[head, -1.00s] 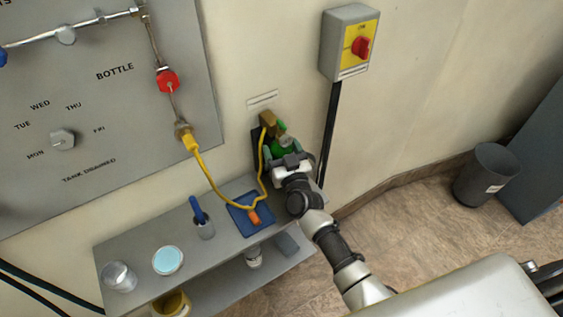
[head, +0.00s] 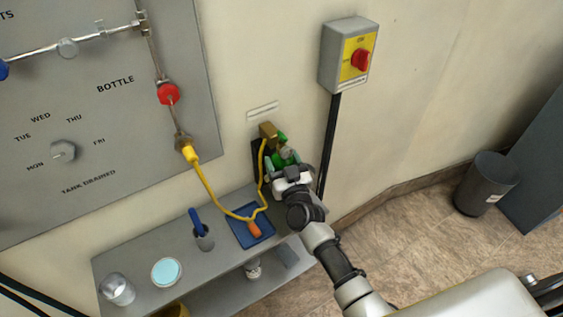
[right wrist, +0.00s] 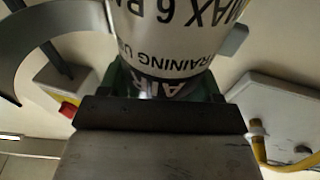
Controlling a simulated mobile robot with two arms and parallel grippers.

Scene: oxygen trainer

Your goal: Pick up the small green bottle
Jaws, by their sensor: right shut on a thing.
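The small green bottle (head: 284,157) is upright by the wall, at the far right end of the grey shelf. In the right wrist view it is close up (right wrist: 165,40), with a white label and black print. My right gripper (head: 285,167) is shut on it from the front and hides much of it. In the right wrist view the gripper's dark front edge (right wrist: 160,100) lies across the bottle's body. A brass fitting (head: 268,131) with a yellow hose is beside the bottle. I cannot tell whether the bottle touches the shelf. My left gripper is not in view.
The yellow hose (head: 201,185) loops from the wall panel (head: 100,120) over the grey shelf (head: 205,262). A blue tray (head: 240,232), a pen cup (head: 203,238) and jars stand there. A switch box (head: 347,55) and black conduit are right of the bottle.

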